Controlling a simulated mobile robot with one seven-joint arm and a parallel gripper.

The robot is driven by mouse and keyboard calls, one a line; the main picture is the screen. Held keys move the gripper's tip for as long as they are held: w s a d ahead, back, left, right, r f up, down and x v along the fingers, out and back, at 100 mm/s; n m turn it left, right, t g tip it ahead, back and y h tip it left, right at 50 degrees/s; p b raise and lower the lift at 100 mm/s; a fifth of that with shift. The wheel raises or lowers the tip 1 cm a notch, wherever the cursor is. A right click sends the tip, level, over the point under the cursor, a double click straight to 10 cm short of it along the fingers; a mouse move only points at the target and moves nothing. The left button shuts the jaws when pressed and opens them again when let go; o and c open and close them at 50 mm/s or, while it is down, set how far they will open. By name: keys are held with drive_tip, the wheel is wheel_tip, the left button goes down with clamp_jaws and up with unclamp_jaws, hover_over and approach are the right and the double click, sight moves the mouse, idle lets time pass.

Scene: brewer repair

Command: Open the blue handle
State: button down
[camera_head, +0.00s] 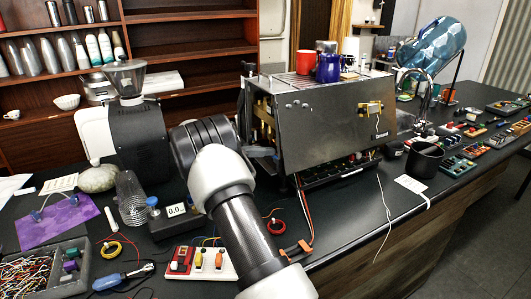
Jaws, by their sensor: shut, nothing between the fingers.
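The brewer (335,115) is a metal-sided machine on the black counter, with its left end open and brass-coloured parts (262,110) showing inside. I cannot make out a blue handle on the brewer; my arm covers the area in front of its lower left end. My arm rises from the bottom of the view and bends just left of the brewer.
A grinder (130,115) stands left of my arm. A black pot (425,162) stands right of the brewer. Mugs (328,68) sit on top.

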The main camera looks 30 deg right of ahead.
sight(264, 165)
drive_tip(key=shift+w+f+n+g+b, duration=0.15)
drive_tip(key=shift+n+g+b, duration=0.15)
drive_tip(key=shift+n+b, duration=0.25)
drive_tip(key=shift+w+f+n+b, duration=0.1)
drive_tip(key=shift+n+b, duration=0.15)
drive_tip(key=shift+b, duration=0.15)
drive_tip(key=shift+w+f+n+g+b, duration=0.25)
drive_tip(key=shift+f+n+g+b, duration=0.1)
drive_tip(key=shift+n+b, duration=0.4)
drive_tip(key=shift+w+f+n+g+b, duration=0.2)
drive_tip(key=shift+n+g+b, duration=0.15)
drive_tip(key=shift+n+b, duration=0.4)
drive_tip(key=n, duration=0.1)
drive_tip(key=n+g, duration=0.1)
drive_tip(key=n, duration=0.1)
drive_tip(key=shift+w+f+h, duration=0.15)
drive_tip(key=shift+f+h, duration=0.15)
drive_tip(key=shift+f, duration=0.1)
drive_tip(key=n, duration=0.1)
drive_tip(key=f+n+b, duration=0.1)
drive_tip(key=n, duration=0.1)
drive_tip(key=n+g+h+b, duration=0.1)
drive_tip(key=shift+f+n, duration=0.3)
drive_tip(key=shift+n, duration=0.1)
drive_tip(key=shift+b, duration=0.7)
drive_tip(key=shift+s+f+b, duration=0.15)
drive_tip(key=shift+s+b, duration=0.05)
drive_tip(key=shift+b, duration=0.2)
